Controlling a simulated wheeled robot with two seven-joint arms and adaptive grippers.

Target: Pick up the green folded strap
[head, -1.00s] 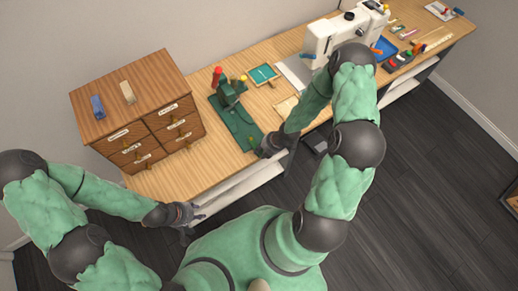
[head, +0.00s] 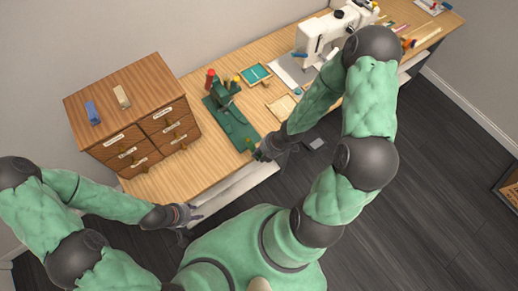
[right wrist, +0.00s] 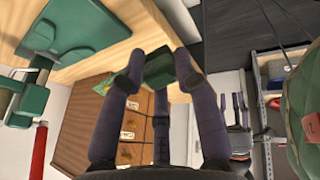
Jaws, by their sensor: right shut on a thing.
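A dark green folded piece, which looks like the green folded strap (right wrist: 160,68), sits between the fingertips of my right gripper in the right wrist view. My right gripper (right wrist: 162,72) is shut on it. In the head view my right gripper (head: 262,153) is at the front edge of the bench, beside the green base plate, and the strap cannot be made out there. My left gripper (head: 188,214) hangs in front of the bench at the left, away from the strap. Its fingers are too small to judge.
A wooden drawer cabinet (head: 130,110) stands on the left of the bench (head: 185,178). A green press (head: 232,122) on its plate is close to my right gripper. A sewing machine (head: 322,35) and a teal tray (head: 256,74) are farther back.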

